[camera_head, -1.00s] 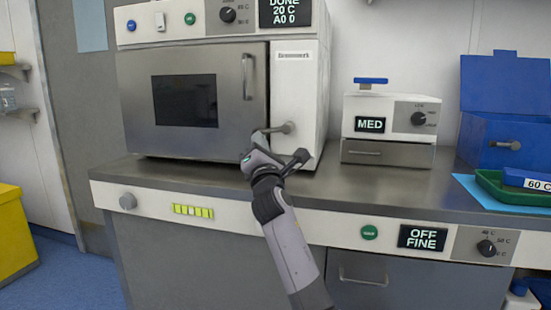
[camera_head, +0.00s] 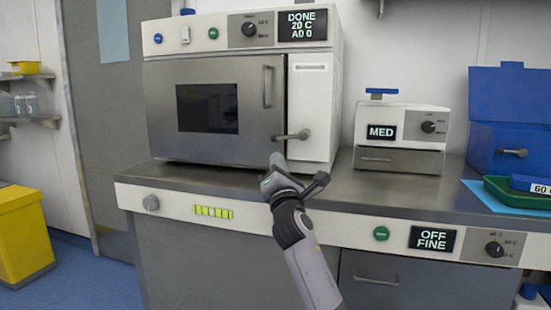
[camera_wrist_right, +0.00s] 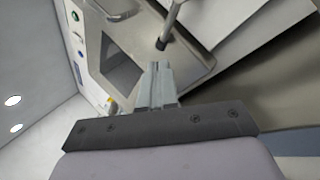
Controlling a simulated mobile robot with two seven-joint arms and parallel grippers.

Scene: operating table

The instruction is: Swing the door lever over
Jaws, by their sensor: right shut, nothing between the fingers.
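The door lever (camera_head: 292,135) is a grey bar on the white panel at the right of the steriliser front. It lies about level, its free end pointing left over the door (camera_head: 255,130). The door looks closed. My right gripper (camera_head: 277,160) is shut and empty, just below and in front of the lever's free end, with a gap in the head view. In the right wrist view the lever (camera_wrist_right: 168,30) shows beyond my shut fingertips (camera_wrist_right: 157,68); contact cannot be seen there. My left gripper is not in view.
The steriliser (camera_head: 315,110) has an upright door handle (camera_head: 267,87) and a display reading DONE. A small MED unit (camera_head: 402,138), a blue box (camera_head: 510,120) and a green tray (camera_head: 517,192) stand to the right. The counter's front edge (camera_head: 150,180) runs below my gripper.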

